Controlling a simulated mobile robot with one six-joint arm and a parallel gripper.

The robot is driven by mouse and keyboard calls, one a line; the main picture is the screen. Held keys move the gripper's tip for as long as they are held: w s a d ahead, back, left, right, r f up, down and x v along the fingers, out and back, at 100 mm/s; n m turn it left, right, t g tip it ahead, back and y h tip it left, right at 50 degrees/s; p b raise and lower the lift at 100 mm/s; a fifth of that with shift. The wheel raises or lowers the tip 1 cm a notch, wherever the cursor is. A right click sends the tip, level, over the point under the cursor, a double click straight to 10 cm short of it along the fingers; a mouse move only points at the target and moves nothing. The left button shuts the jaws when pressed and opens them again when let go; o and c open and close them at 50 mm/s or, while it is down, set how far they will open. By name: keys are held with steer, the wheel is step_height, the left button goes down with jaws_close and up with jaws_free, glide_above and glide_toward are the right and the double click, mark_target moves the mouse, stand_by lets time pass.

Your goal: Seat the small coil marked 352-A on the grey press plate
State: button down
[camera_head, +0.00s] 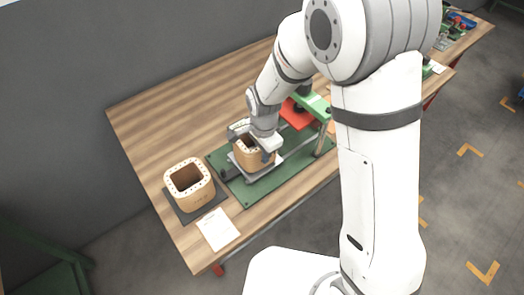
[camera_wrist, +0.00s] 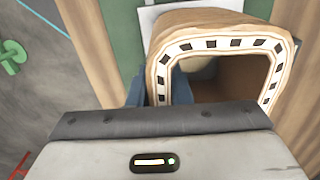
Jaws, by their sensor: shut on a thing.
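A small tan square coil (camera_head: 249,154) with an open middle is at the grey press plate (camera_head: 238,169) on the green press base. The same coil (camera_wrist: 287,82) fills the upper right of the wrist view, with its pale rim and dark slots facing me. My gripper (camera_head: 255,143) is shut on the coil's wall. In the wrist view a blue-grey finger (camera_wrist: 180,84) shows inside the coil's opening. The coil looks upright over the plate. I cannot tell whether it rests fully on the plate, and its marking is not readable.
A larger tan coil (camera_head: 189,186) stands on a dark mat (camera_head: 174,207) to the left, with a white paper (camera_head: 218,230) in front. The green press base (camera_head: 255,192) carries a red and green press frame (camera_head: 317,106) to the right. The wooden table (camera_head: 160,110) is clear behind.

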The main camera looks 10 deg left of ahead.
steer(key=shift+f, duration=0.1)
stand_by(0.3)
steer(key=shift+f+b, duration=0.35)
steer(key=shift+b, duration=0.1)
steer(key=c, duration=1.3)
jaws_free()
steer(key=shift+o, duration=0.2)
steer(key=shift+r+b, duration=0.45)
steer(key=shift+r, duration=3.45)
